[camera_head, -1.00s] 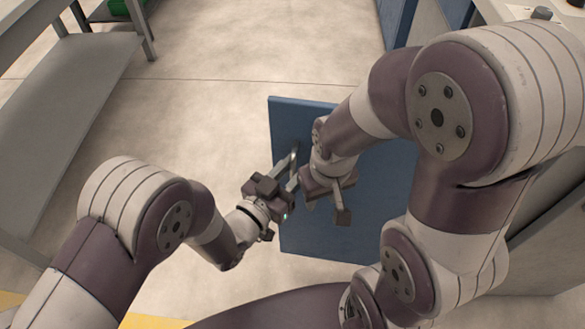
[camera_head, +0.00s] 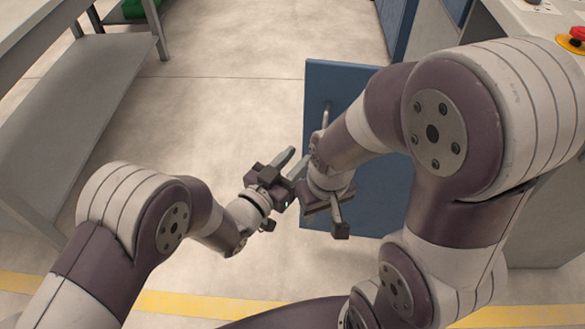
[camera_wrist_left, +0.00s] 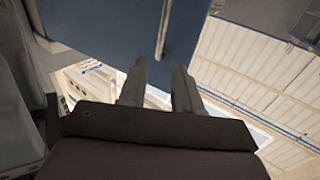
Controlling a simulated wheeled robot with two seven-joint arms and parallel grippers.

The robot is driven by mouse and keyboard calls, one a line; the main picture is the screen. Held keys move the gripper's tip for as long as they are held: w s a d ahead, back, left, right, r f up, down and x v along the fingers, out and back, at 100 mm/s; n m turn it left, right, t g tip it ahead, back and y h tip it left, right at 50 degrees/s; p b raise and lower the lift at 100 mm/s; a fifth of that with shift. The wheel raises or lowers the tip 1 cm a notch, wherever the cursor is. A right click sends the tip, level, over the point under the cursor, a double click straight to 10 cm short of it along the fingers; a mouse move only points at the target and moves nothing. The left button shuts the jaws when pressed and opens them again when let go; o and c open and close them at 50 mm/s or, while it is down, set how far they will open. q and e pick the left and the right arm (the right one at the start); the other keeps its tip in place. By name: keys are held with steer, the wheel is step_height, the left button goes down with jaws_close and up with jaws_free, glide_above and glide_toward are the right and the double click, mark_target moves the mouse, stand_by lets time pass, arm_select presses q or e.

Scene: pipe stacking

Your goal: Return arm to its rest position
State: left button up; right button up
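My left arm (camera_head: 150,215) comes in from the left, and its gripper (camera_head: 289,163) is held out over the floor, just left of the blue door panel. In the left wrist view the two fingers of the left gripper (camera_wrist_left: 158,82) stand apart with nothing between them. My right arm (camera_head: 470,130) is bent in from the right. Its gripper (camera_head: 325,215) points down in front of the panel, close beside the left gripper. One right finger shows clearly; the gap between its fingers is not clear.
The blue door panel (camera_head: 385,215) stands behind the grippers, with a grey bar handle (camera_head: 327,113); the handle also shows in the left wrist view (camera_wrist_left: 163,32). A grey shelf table (camera_head: 70,130) is at left. A grey counter with a red button (camera_head: 577,34) is at right. Floor between is clear.

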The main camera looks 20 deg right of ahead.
steer(key=shift+s+a+f, duration=0.1)
steer(key=shift+s+a, duration=0.15)
steer(key=shift+a, duration=0.05)
